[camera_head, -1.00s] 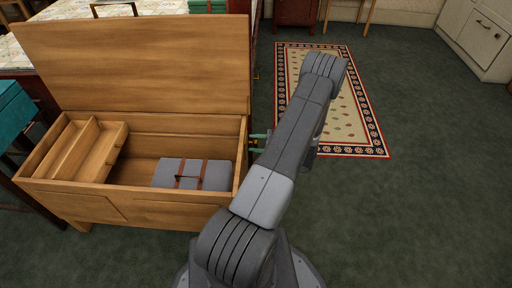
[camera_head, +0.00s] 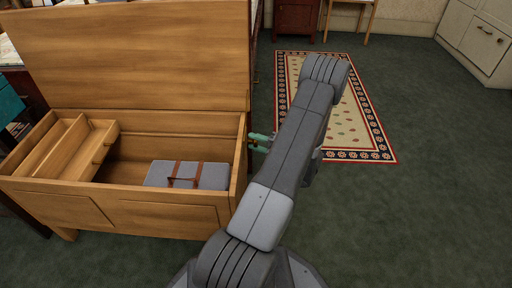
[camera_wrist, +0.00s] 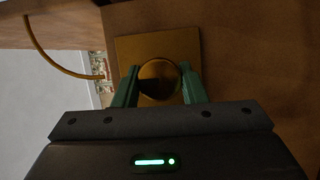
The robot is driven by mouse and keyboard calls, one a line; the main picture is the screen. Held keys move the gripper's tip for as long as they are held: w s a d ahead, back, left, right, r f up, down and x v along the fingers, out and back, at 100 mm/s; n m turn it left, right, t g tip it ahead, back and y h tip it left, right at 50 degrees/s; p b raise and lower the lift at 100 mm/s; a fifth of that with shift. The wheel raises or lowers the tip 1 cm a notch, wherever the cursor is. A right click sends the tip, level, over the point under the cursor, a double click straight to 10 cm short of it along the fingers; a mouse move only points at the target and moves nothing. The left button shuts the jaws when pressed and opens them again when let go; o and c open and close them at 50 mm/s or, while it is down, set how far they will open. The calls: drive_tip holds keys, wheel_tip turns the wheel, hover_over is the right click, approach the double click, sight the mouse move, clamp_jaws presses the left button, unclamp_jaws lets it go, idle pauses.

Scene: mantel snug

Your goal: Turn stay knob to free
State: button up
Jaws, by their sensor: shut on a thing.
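The stay knob (camera_wrist: 160,79) is a round brass knob on a square brass plate (camera_wrist: 186,46), fixed to the wooden side of the chest. My gripper (camera_wrist: 160,86) has its two green fingers on either side of the knob, shut on it. In the head view my gripper (camera_head: 260,141) reaches the right end of the wooden chest (camera_head: 150,215), partly hidden behind my arm. The knob itself is hidden in that view. The chest's lid (camera_head: 135,55) stands open and upright.
Inside the chest are a grey case (camera_head: 208,177) with brown straps and a wooden tray (camera_head: 88,150) at the left. A patterned rug (camera_head: 352,115) lies on the right. The green floor (camera_head: 430,190) there is clear. A curved brass stay (camera_wrist: 55,60) shows in the wrist view.

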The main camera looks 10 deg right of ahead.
drive_tip(key=shift+n, duration=0.3)
drive_tip(key=o, duration=1)
drive_tip(key=shift+c, duration=0.2)
drive_tip(key=shift+s+d, duration=0.1)
drive_tip(key=p+v, duration=0.3)
drive_tip(key=v, duration=1)
drive_tip(key=shift+s+d+f, duration=0.15)
drive_tip(key=shift+d+f, duration=0.05)
drive_tip(key=b+x, duration=0.1)
drive_tip(key=x, duration=0.6)
drive_tip(key=b+x, duration=0.2)
drive_tip(key=x, duration=0.5)
drive_tip(key=shift+r, duration=0.2)
